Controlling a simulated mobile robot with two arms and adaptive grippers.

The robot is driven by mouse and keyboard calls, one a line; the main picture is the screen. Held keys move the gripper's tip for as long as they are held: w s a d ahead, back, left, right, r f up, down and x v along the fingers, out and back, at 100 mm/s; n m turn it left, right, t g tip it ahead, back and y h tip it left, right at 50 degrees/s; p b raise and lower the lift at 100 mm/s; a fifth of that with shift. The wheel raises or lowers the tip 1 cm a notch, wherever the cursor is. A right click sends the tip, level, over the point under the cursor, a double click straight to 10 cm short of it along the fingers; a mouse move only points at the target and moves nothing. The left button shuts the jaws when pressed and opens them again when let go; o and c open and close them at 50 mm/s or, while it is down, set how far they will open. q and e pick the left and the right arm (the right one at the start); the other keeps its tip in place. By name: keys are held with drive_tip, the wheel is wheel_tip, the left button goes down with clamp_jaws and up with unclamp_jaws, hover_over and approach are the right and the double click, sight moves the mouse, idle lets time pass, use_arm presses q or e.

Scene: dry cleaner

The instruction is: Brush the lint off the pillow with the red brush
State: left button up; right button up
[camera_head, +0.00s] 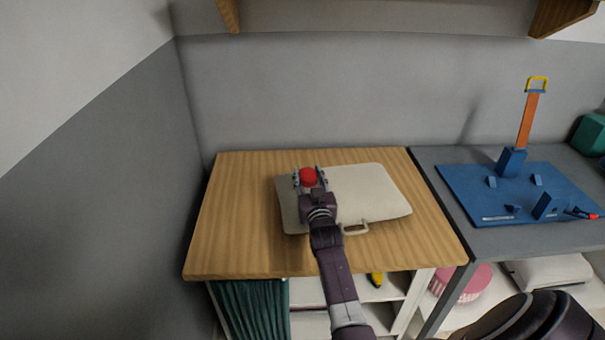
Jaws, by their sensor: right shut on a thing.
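A flat, pale beige pillow-like piece (372,190) with rounded corners lies on the wooden table. A small tan loop handle (355,229) shows at its front edge. My right gripper (309,179) is over the left part of this piece, its fingers pointing to the back. It is shut on the red brush (308,176), of which only a rounded red top shows between the fingers. I cannot tell whether the brush touches the surface below. No lint can be made out at this size. My left gripper is not in view.
The wooden table (235,220) has bare room at left and right. A grey table (445,165) to the right bears a blue board (470,190) with an upright orange strap (528,120). Below are a green curtain (250,308), a pink basket (470,283) and a white cushion (552,270).

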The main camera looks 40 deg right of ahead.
drive_tip(key=shift+s+d+f+p, duration=0.1)
drive_tip(key=shift+s+d+p, duration=0.2)
drive_tip(key=shift+s+d, duration=0.35)
drive_tip(key=shift+s+d+r+p, duration=0.1)
drive_tip(key=shift+s+d+p, duration=0.2)
drive_tip(key=shift+d, duration=0.6)
drive_tip(key=shift+s+d+f+p, duration=0.1)
drive_tip(key=shift+s+d+p, duration=0.2)
drive_tip(key=shift+s+d, duration=0.35)
drive_tip(key=shift+s+d+p, duration=0.2)
drive_tip(key=shift+s+d, duration=0.2)
drive_tip(key=shift+d, duration=0.4)
drive_tip(key=shift+s+d+p, duration=0.15)
drive_tip(key=shift+s+d, duration=0.25)
drive_tip(key=shift+d, duration=0.35)
drive_tip(key=shift+s+d+p, duration=0.2)
drive_tip(key=shift+s+d, duration=0.2)
drive_tip(key=shift+d, duration=0.4)
drive_tip(key=shift+w+a, duration=0.1)
drive_tip(key=shift+a, duration=0.05)
